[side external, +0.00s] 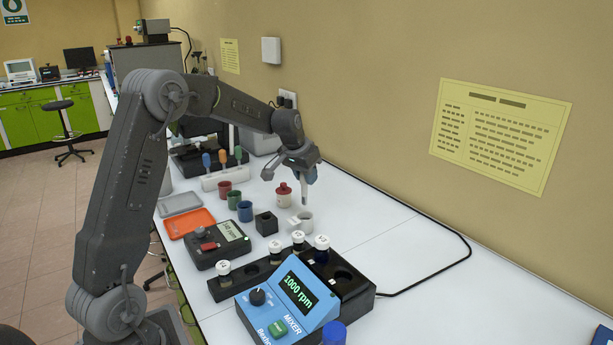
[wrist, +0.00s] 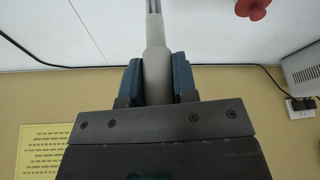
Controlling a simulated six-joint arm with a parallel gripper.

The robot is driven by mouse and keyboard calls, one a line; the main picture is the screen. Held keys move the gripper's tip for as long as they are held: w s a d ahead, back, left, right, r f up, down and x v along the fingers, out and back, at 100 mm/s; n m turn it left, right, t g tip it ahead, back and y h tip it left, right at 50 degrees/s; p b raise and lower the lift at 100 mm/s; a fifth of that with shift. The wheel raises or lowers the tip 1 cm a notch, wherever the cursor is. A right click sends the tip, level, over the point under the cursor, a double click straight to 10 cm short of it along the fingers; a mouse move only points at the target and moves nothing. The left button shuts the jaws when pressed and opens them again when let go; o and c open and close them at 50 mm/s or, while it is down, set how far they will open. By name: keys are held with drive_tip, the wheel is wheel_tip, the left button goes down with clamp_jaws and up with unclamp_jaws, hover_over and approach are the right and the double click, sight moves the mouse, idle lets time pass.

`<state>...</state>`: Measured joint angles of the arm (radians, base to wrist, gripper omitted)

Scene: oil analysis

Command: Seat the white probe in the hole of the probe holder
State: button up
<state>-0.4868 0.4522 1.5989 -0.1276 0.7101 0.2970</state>
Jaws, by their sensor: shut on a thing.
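My gripper (side external: 304,175) is shut on the white probe (side external: 304,193) and holds it up in the air over the bench, roughly upright, tip down. In the wrist view the pale probe (wrist: 155,70) sits between the two blue fingers of my gripper (wrist: 157,78), its thinner prongs pointing away. A small black block with a hole in its top (side external: 265,223), which looks like the probe holder, stands on the bench to the left of and nearer the camera than the probe. The block does not show in the wrist view.
A white cup (side external: 306,221) stands below the probe in the picture. The blue mixer (side external: 291,304) and a black vial rack (side external: 236,287) are in front.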

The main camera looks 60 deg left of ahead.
drive_tip(key=s+a+r+n+g+y, duration=0.1)
drive_tip(key=s+a+r+n+y, duration=0.1)
drive_tip(key=s+a+n, duration=0.55)
drive_tip(key=shift+m, duration=0.85)
drive_tip(key=shift+s+d+f, duration=0.2)
drive_tip(key=shift+s+f, duration=0.1)
drive_tip(key=shift+f, duration=0.6)
drive_tip(key=shift+s+d+f, duration=0.2)
drive_tip(key=shift+s+f, duration=0.05)
drive_tip(key=shift+f, duration=0.6)
drive_tip(key=shift+s+d+f, duration=0.2)
drive_tip(key=shift+s+f, duration=0.1)
drive_tip(key=shift+f, duration=0.6)
drive_tip(key=shift+f, duration=2.35)
drive_tip(key=o, duration=1)
drive_tip(key=shift+o, duration=0.3)
drive_tip(key=shift+o, duration=1.3)
